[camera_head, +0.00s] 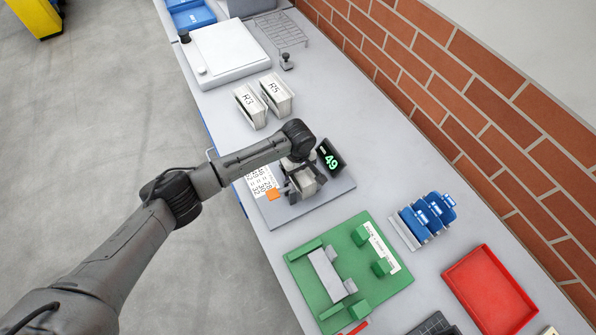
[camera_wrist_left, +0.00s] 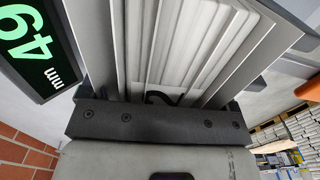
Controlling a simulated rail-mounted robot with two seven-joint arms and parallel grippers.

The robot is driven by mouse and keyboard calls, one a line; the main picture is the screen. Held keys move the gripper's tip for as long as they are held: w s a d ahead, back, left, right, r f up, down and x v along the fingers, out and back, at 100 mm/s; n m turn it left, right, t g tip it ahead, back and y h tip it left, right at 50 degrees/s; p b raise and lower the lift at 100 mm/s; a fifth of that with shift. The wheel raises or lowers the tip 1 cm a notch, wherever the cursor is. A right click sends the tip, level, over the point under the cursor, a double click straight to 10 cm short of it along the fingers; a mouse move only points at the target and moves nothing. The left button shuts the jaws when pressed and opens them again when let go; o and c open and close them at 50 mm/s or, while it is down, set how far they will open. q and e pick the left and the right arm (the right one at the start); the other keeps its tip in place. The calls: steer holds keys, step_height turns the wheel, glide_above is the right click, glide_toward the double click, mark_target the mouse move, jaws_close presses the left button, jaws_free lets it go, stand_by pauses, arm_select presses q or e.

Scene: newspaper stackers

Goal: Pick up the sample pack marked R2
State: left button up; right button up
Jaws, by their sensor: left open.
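My left gripper (camera_head: 300,184) is open and lowered over a grey measuring plate (camera_head: 318,203) on the bench. A pale pack (camera_wrist_left: 185,45) stands between its fingers in the left wrist view. A dark mark like a "2" shows at the pack's lower edge; the rest of the label is hidden by the gripper. I cannot tell whether either finger touches the pack. Two other white packs stand upright farther back, marked R3 (camera_head: 249,107) and R5 (camera_head: 276,94). My right gripper is not in view.
A display reading 49 mm (camera_head: 331,156) stands close beside the gripper. A printed number sheet (camera_head: 261,184) lies left of it. A green fixture (camera_head: 308,278), a blue-topped rack (camera_head: 429,215) and a red tray (camera_head: 490,290) are nearer. A brick wall borders the right.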

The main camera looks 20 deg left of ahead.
arm_select(q)
steer(key=shift+c, duration=0.2)
steer(key=c, duration=1.4)
